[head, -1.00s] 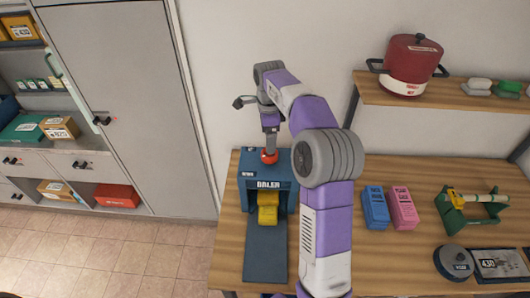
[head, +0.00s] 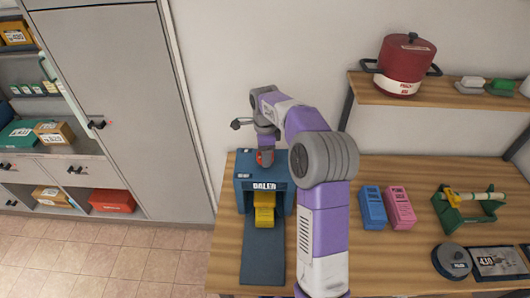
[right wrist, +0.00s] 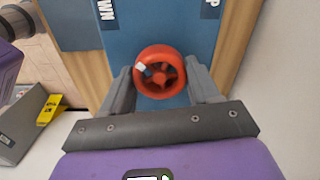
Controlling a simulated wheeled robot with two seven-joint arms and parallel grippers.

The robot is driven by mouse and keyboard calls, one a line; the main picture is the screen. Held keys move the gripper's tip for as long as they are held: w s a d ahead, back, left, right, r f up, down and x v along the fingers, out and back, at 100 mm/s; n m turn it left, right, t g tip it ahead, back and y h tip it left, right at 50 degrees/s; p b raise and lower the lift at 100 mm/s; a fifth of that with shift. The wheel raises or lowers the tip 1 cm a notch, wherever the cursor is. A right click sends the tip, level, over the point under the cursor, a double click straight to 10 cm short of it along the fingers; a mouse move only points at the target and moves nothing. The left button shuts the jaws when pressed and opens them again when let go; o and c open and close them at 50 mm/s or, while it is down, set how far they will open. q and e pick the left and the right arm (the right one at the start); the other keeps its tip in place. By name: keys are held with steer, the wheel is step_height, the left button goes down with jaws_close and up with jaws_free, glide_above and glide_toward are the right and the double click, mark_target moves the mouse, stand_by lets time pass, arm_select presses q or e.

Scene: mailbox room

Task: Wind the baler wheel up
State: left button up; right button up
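The blue baler (head: 246,196) stands on the wooden table, with a yellow block (head: 264,212) at its front opening. Its red wheel (head: 262,157) is on top, partly covered by my right gripper. In the right wrist view the red wheel (right wrist: 161,72) lies between the two grey fingers of my right gripper (right wrist: 161,82), which are closed in against its sides. A white mark (right wrist: 140,67) on the wheel is at its upper left, toward the label ending in "WN" (right wrist: 107,10). A label ending in "P" (right wrist: 210,8) is on the other side. My left gripper is out of view.
A blue box (head: 372,208) and a pink box (head: 400,208) stand right of my arm. A green stand (head: 470,212) and a grey round tin (head: 452,261) are farther right. A red pot (head: 405,68) is on the shelf above. A wall is close behind the baler.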

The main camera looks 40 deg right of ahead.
steer(key=c, duration=0.5)
